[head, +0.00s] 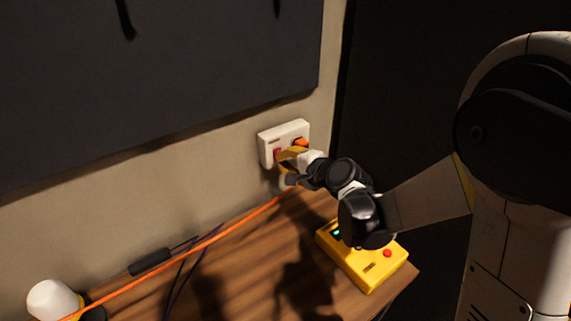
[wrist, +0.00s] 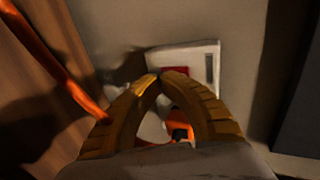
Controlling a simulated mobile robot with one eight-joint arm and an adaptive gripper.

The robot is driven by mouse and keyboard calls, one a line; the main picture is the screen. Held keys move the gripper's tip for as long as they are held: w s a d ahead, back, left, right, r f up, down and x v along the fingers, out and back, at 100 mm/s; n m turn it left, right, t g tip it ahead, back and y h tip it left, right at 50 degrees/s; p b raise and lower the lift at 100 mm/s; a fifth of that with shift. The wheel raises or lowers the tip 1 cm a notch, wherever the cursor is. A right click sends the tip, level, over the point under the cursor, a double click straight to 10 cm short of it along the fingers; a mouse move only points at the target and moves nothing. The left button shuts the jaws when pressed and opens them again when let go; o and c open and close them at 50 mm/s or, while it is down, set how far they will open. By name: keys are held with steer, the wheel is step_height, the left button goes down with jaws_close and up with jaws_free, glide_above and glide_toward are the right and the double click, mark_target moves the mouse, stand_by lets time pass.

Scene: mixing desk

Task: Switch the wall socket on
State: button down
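The white wall socket (head: 268,146) is fixed to the wall above the desk. A red switch (head: 277,152) shows on its left part and an orange plug (head: 300,142) sits in its right part. My gripper (head: 281,158) is right at the socket's lower front, by the red switch. In the wrist view the socket plate (wrist: 190,57) lies just beyond the yellow fingers, and their tips (wrist: 159,77) come together in front of it. The fingers partly hide the switch, so its position and any contact cannot be told. The orange plug (wrist: 181,132) shows between the fingers.
An orange cable (head: 223,232) runs along the desk below the socket. A yellow box (head: 372,272) with a red button stands at the desk's right end. A black-handled tool (head: 150,261) and a white rounded object (head: 52,299) are at left. A dark panel (head: 150,80) hangs above.

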steer(key=shift+p, duration=0.3)
steer(key=shift+w+r+p, duration=0.1)
steer(key=shift+r+p, duration=0.4)
steer(key=shift+r, duration=0.25)
